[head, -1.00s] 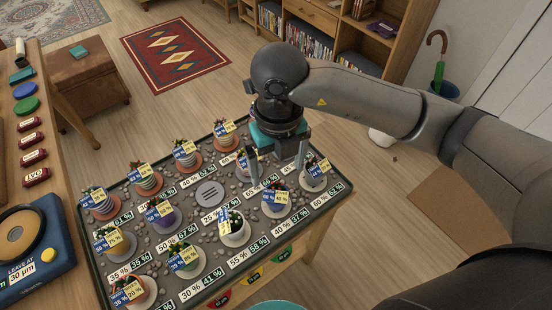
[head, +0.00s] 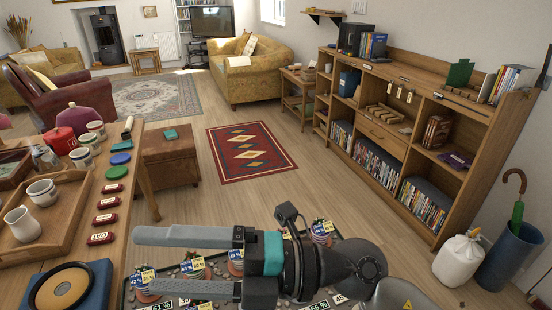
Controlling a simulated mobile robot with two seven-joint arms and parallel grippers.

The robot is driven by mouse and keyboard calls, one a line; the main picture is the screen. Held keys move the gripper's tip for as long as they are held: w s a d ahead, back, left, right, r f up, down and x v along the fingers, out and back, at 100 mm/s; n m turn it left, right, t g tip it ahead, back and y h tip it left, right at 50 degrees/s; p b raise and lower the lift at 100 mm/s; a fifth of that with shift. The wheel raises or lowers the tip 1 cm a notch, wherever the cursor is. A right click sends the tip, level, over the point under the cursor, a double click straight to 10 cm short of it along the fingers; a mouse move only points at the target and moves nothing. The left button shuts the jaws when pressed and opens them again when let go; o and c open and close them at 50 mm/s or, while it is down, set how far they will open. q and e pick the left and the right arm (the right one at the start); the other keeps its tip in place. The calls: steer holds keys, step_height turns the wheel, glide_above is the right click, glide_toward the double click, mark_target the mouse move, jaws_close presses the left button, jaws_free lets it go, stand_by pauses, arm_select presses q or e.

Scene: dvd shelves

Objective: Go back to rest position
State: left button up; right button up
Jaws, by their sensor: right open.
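My right gripper (head: 143,262) reaches in from the lower right and points left in the head view. Its two long grey fingers are spread apart, with nothing held between them. It is above the tray of small potted plants (head: 170,292) and hides much of it. Several pots with blue and yellow labels show around and between the fingers. My left gripper is not in view.
A brown ottoman (head: 168,162) and a red rug (head: 250,150) lie beyond. A DVD shelf (head: 400,150) lines the right wall. The floor between is clear.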

steer(key=w+d+r+m+t+h, duration=0.3)
steer(key=w+d+m+t, duration=0.3)
steer(key=m+t, duration=0.4)
steer(key=w+d+r+m+t+h, duration=0.3)
steer(key=w+d+m+t, duration=0.3)
steer(key=m+t, duration=0.45)
steer(key=d+f+m+g+h, duration=0.2)
steer(key=d+f+m+h, duration=0.45)
steer(key=f, duration=0.35)
steer(key=d+f+m+g+h, duration=0.3)
steer(key=d+f+m+h, duration=0.35)
steer(key=f, duration=0.25)
steer(key=s+d+f+g, duration=0.3)
steer(key=s+f+g, duration=0.8)
steer(key=s+f, duration=0.55)
steer(key=s+f+g, duration=0.1)
steer(key=s+f, duration=0.2)
steer(key=f, duration=1.8)
steer(key=s+d+f+g, duration=0.1)
steer(key=s+d+f, duration=0.1)
steer(key=s+f, duration=1.1)
steer(key=shift+s+f, duration=0.3)
steer(key=shift+s, duration=0.75)
